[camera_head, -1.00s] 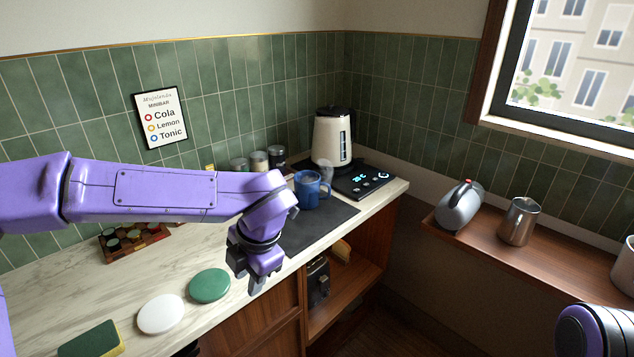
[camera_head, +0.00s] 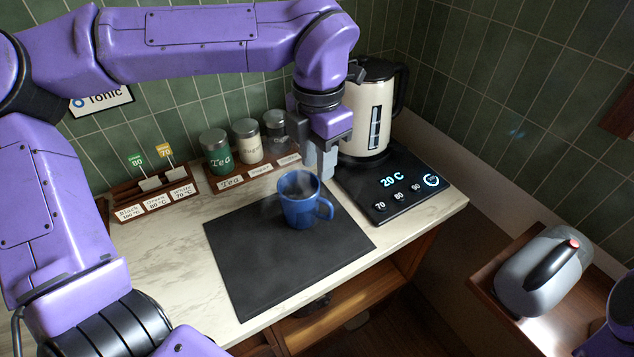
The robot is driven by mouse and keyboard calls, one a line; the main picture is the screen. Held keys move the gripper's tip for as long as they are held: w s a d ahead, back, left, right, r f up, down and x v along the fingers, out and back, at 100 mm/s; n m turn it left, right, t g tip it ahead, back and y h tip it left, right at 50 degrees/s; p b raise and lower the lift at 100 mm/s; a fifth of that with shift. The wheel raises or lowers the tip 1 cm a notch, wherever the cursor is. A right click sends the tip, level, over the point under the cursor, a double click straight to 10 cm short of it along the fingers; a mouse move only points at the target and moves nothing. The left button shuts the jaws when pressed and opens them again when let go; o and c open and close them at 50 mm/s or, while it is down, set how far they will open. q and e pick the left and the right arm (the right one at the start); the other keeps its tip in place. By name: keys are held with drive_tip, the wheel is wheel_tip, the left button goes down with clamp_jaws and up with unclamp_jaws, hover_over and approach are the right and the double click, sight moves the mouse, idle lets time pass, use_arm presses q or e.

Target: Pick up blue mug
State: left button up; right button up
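The blue mug (camera_head: 298,208) stands upright on a dark mat (camera_head: 270,262) on the counter, with its handle pointing right and faint steam over it. My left gripper (camera_head: 327,165) points down just behind and to the right of the mug, above the counter. Its grey fingers show close to the mug's rim. I cannot tell from this view whether they touch it or how far apart they are. My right gripper is out of view.
A cream kettle (camera_head: 368,112) stands on its black base (camera_head: 392,185) right of the gripper. Labelled jars (camera_head: 247,141) stand in a row behind the mug. A wooden tea rack (camera_head: 155,195) is at the left. The mat's front half is clear. A grey jug (camera_head: 545,270) is at the right.

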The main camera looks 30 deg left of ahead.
sight(311, 197)
use_arm(q)
drive_tip(key=f, duration=0.3)
drive_tip(key=s+f, duration=0.1)
drive_tip(key=f, duration=0.6)
drive_tip(key=shift+s+a+p, duration=0.3)
drive_tip(key=shift+p, duration=0.1)
clamp_jaws()
drive_tip(key=shift+w+r, duration=0.1)
drive_tip(key=shift+r, duration=0.05)
idle(0.5)
